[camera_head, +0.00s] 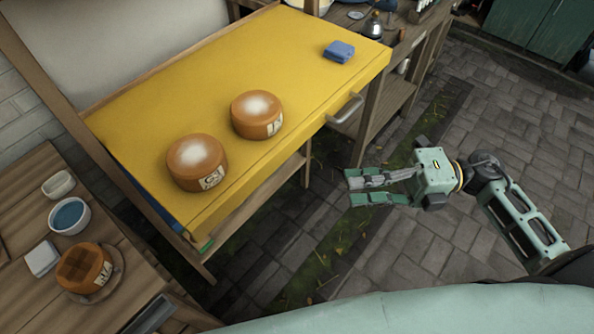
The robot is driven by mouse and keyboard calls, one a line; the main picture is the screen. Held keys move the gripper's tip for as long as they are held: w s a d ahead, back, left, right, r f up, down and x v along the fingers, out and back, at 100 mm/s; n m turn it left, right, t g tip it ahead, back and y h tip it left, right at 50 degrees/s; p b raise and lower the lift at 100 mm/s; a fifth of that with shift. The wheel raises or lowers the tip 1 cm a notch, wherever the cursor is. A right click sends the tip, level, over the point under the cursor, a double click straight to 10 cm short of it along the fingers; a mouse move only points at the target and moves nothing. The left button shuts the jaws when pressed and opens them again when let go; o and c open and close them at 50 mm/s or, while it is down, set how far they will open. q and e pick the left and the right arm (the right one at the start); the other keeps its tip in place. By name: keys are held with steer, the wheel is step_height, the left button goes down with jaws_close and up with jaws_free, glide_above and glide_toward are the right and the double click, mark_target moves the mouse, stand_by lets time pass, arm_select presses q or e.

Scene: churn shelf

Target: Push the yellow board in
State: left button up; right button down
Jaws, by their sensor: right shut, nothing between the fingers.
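The yellow board (290,70) lies flat in a wooden frame and sticks out toward me at its front edge. A metal handle (345,109) is on its front edge, toward the right. Two round orange-brown cheeses, one at the left (197,163) and one nearer the middle (257,115), and a folded blue cloth (339,51) rest on the board. My right gripper (348,189) is shut and empty, over the paving in front of the board, below the handle in the picture and apart from it. Its fingers point left. My left gripper is not in view.
A wooden table (20,195) at the left holds a cut-marked cheese (84,268) on a plate, a blue-filled bowl (70,215), a small white dish (58,184) and a white cloth (42,258). A wooden bench (432,22) stands behind right. Paving (500,110) at right is open.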

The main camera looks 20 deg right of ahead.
mark_target(201, 111)
steer(key=w+a+p, duration=0.4)
steer(key=a+p, duration=0.1)
steer(key=a, duration=0.6)
steer(key=shift+w+a, duration=0.35)
steer(key=shift+w, duration=0.05)
steer(key=shift+w, duration=0.1)
steer(key=w+a+b, duration=0.4)
steer(key=w+a, duration=0.1)
steer(key=w, duration=0.1)
steer(key=w+a+b, duration=0.3)
steer(key=w+a, duration=0.2)
steer(key=w, duration=0.2)
steer(key=w+a+b, duration=0.4)
steer(key=w+a, duration=0.1)
steer(key=w, duration=0.2)
steer(key=shift+w+f+b, duration=0.15)
steer(key=shift+w+b, duration=0.1)
steer(key=shift+b, duration=0.1)
steer(key=shift+w+a+b, duration=0.3)
steer(key=shift+w, duration=0.2)
steer(key=shift+r, duration=0.3)
